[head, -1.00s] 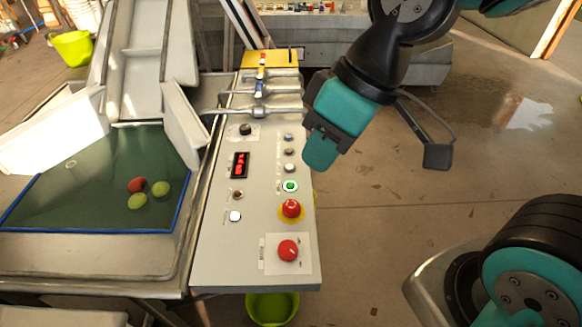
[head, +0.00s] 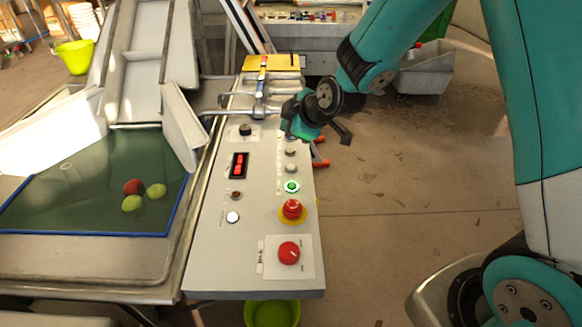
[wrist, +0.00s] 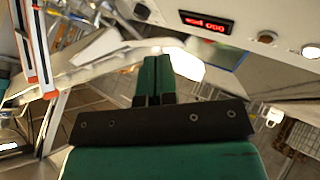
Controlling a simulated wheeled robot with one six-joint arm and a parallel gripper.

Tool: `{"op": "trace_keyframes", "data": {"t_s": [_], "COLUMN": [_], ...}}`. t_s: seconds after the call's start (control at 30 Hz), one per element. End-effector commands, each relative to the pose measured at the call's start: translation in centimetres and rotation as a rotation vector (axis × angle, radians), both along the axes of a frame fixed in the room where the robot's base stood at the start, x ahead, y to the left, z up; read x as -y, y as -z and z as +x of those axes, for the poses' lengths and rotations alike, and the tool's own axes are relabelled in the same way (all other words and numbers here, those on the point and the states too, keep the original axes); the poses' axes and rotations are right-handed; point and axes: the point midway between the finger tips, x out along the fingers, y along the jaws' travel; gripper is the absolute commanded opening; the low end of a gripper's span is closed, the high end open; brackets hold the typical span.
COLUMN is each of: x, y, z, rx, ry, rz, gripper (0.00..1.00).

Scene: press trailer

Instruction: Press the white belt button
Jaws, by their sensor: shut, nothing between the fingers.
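The white button (head: 233,217) sits low on the left side of the grey control panel (head: 215,265). It also shows in the wrist view (wrist: 311,51) at the right edge. My gripper (head: 292,128) is over the far part of the panel, well beyond the white button. In the wrist view my gripper's two green fingers (wrist: 154,78) are together with nothing between them. They are apart from the button. The head view sees the gripper small and partly covered by my wrist.
A red display (head: 239,165), a lit green button (head: 292,186), a red mushroom button (head: 291,209) and a red knob (head: 288,253) are on the panel. Pipes and levers (head: 262,112) stand at its far end. A green belt (head: 95,205) carrying fruit lies left.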

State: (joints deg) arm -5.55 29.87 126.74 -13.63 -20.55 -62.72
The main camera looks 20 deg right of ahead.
Motion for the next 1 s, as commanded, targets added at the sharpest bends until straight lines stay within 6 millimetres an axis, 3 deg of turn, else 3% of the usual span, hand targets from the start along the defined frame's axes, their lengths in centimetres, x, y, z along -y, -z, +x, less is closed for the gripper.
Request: {"op": "trace_keyframes", "data": {"t_s": [0.27, 0.73, 1.0], "x": [0.0, 0.0, -0.1], "y": [1.2, 7.5, 8.9], "z": [-0.1, -0.1, 0.0], "rx": [-0.003, -0.002, -0.002], "ry": [-0.001, -0.001, -0.001], "rz": [0.001, 0.002, 0.002], "gripper": [0.00, 0.00, 0.00]}}
